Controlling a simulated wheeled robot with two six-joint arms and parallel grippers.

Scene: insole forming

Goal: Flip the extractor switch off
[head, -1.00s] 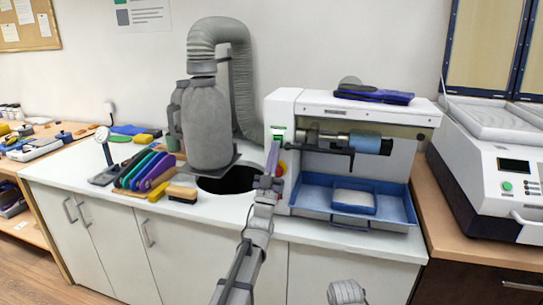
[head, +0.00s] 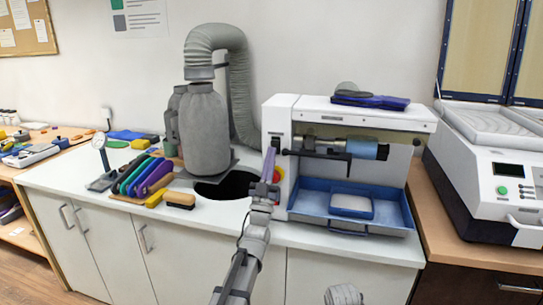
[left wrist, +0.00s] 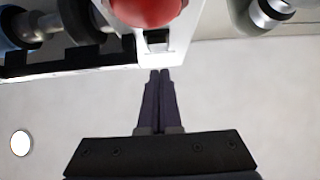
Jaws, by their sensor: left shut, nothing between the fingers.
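The white machine (head: 278,118) stands on the counter, with a small dark switch (head: 277,143) on its left front post and a red button (head: 279,174) below. In the left wrist view the black rocker switch (left wrist: 157,40) sits in the white panel beside the red button (left wrist: 148,10). My left gripper (head: 271,152) is shut and empty, its fingers upright in front of the post. In the left wrist view its closed fingertips (left wrist: 160,72) are just below the switch at the panel's edge; I cannot tell whether they touch. My right gripper is out of view.
A grey extractor canister (head: 206,130) with a ribbed hose stands left of the machine, by a dark round opening (head: 228,186). A blue tray (head: 310,203) is fixed under the machine's spindle. Another white machine (head: 490,170) is at right.

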